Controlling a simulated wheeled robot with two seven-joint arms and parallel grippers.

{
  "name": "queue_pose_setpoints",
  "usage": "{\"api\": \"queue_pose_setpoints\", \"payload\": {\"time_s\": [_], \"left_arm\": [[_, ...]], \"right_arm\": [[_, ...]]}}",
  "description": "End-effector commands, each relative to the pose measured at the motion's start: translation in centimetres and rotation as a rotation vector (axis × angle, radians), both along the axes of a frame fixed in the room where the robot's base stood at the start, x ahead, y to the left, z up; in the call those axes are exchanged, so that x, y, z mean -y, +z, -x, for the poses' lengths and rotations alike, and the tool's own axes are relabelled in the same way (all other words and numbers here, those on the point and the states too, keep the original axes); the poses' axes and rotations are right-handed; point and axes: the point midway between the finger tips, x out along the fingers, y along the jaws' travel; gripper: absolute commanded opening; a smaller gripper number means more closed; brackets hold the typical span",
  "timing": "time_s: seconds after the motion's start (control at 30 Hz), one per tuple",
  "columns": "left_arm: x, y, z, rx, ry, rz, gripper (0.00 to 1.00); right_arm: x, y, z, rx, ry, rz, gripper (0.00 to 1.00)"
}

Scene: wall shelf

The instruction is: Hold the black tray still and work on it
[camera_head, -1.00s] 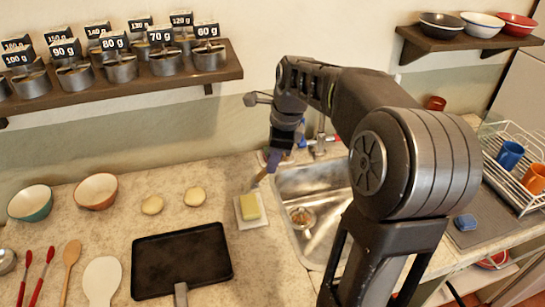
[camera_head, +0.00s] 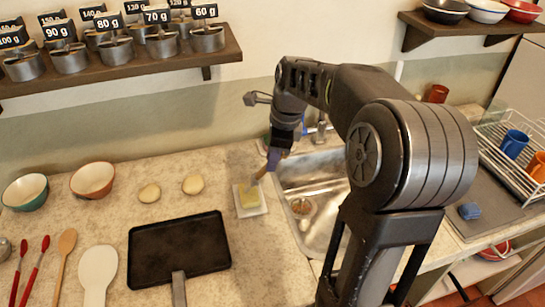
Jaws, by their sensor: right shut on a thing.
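The black tray (camera_head: 150,254) lies flat on the counter at the lower left, empty, its grey handle (camera_head: 178,287) pointing toward me. My right gripper (camera_head: 273,160) is shut on a small tan brush-like tool (camera_head: 261,172), above the left edge of the sink. Two pale dough rounds, one left (camera_head: 149,193) and one right (camera_head: 193,184), lie behind the tray.
A teal bowl (camera_head: 25,192) and an orange-brown bowl (camera_head: 92,180) stand at the left. A white paddle (camera_head: 98,270), a wooden spoon (camera_head: 66,243) and red-handled utensils (camera_head: 43,245) lie left of the tray. The sink (camera_head: 311,178) is right of the dish.

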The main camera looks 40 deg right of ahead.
Motion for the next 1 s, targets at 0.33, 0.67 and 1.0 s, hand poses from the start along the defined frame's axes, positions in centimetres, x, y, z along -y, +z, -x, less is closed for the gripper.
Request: {"api": "queue_pose_setpoints", "payload": {"time_s": [0.33, 0.67, 1.0], "left_arm": [[0.00, -0.14, 0.01, 0.000, 0.000, 0.000, 0.36], [-0.01, -0.53, 0.01, 0.000, 0.000, 0.000, 0.36], [0.00, -0.90, 0.01, 0.000, 0.000, 0.000, 0.36]], "right_arm": [[0.00, -0.12, -0.01, 0.000, 0.000, 0.000, 0.00], [0.00, -0.53, 0.00, 0.000, 0.000, 0.000, 0.00], [0.00, -0.95, 0.00, 0.000, 0.000, 0.000, 0.00]]}}
